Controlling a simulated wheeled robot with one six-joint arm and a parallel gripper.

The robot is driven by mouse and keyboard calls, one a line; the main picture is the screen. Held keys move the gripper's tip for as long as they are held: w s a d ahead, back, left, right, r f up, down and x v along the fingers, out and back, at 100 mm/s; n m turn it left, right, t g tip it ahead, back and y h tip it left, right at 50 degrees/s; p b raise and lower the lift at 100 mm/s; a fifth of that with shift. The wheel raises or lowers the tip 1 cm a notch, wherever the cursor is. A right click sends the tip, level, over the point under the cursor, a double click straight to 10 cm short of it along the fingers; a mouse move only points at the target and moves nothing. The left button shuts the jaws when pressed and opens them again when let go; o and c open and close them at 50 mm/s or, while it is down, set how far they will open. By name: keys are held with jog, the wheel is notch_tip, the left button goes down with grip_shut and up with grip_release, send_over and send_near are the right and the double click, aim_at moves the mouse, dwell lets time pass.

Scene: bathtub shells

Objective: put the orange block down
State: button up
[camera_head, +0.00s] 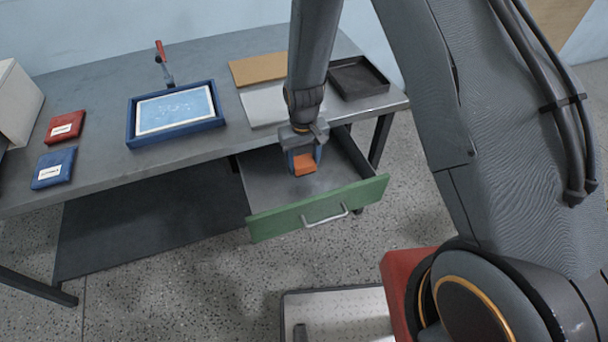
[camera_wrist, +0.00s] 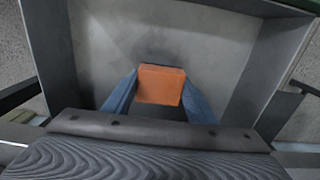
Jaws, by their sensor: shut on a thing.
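The orange block (camera_head: 304,164) is between the blue fingers of my gripper (camera_head: 304,160), over the inside of the open drawer (camera_head: 318,212) with the green front. In the wrist view the orange block (camera_wrist: 161,84) sits between the two blue fingertips of my gripper (camera_wrist: 160,92), with the grey drawer floor (camera_wrist: 215,40) behind it. My gripper is shut on the block. I cannot tell whether the block touches the drawer floor or is a little above it. No other object shows in the visible part of the drawer.
On the grey table (camera_head: 100,115) are a blue-framed tray (camera_head: 133,133), a red packet (camera_head: 65,127), a blue packet (camera_head: 54,168), a brown board (camera_head: 258,69) and a black tray (camera_head: 357,78). A red-handled tool (camera_head: 164,62) stands behind the blue-framed tray. The drawer's side walls flank my gripper.

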aim_at(304, 182)
jog(key=shift+f+p, duration=0.65)
jog(key=shift+f, duration=2.3)
jog(key=shift+f, duration=0.3)
jog(key=o, duration=1.1)
jog(key=shift+s, duration=0.15)
